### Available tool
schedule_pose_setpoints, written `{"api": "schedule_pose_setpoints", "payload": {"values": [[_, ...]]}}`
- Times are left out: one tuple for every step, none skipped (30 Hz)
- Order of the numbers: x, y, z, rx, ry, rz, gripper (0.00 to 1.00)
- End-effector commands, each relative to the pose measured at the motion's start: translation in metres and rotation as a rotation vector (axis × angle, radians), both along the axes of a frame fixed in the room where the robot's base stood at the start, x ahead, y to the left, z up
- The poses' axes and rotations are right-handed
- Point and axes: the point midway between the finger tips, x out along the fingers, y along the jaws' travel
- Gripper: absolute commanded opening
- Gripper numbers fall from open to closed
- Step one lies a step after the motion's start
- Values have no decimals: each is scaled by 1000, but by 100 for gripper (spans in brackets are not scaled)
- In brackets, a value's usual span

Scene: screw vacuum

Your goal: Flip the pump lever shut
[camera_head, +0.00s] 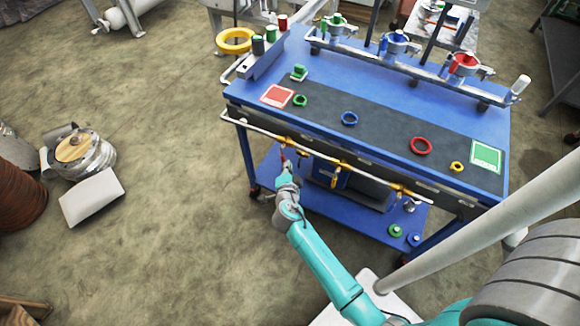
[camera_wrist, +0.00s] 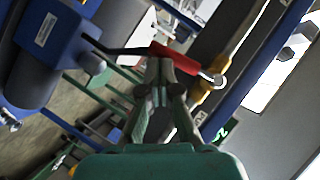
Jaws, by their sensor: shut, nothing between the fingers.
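The pump lever shows in the wrist view as a dark rod with a red handle (camera_wrist: 174,60), just past my fingertips. The rod runs left toward a blue and dark grey machine body (camera_wrist: 54,42), which looks like the pump. In the head view a small red bit (camera_head: 283,155), likely the same handle, shows at the cart's front edge. My gripper (camera_head: 284,166) is there, low in front of the cart. In the wrist view my gripper (camera_wrist: 160,78) is shut and empty, its tips close to the handle. I cannot tell whether they touch it.
The blue cart (camera_head: 262,88) carries coloured rings, a red card (camera_head: 277,95) and a green card (camera_head: 486,156). A white rail with yellow fittings (camera_head: 342,167) runs along its front. The lower shelf (camera_head: 330,212) holds dark equipment.

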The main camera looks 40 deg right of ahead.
Motion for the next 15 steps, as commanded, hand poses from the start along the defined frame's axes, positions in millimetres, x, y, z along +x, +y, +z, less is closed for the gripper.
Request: {"api": "schedule_pose_setpoints", "payload": {"values": [[2, 0, -1, 0, 0, 0, 0], [2, 1, -1, 0, 0, 0, 0], [3, 1, -2, 0, 1, 0, 0], [4, 1, -2, 0, 1, 0, 0], [4, 1, -3, 0, 1, 0, 0], [5, 1, -3, 0, 1, 0, 0], [5, 2, -4, 0, 1, 0, 0], [5, 2, -4, 0, 1, 0, 0], [5, 2, -4, 0, 1, 0, 0], [6, 2, -4, 0, 1, 0, 0], [6, 2, -4, 0, 1, 0, 0], [6, 2, -4, 0, 1, 0, 0], [6, 2, -4, 0, 1, 0, 0], [6, 2, -4, 0, 1, 0, 0], [6, 2, -4, 0, 1, 0, 0]]}}
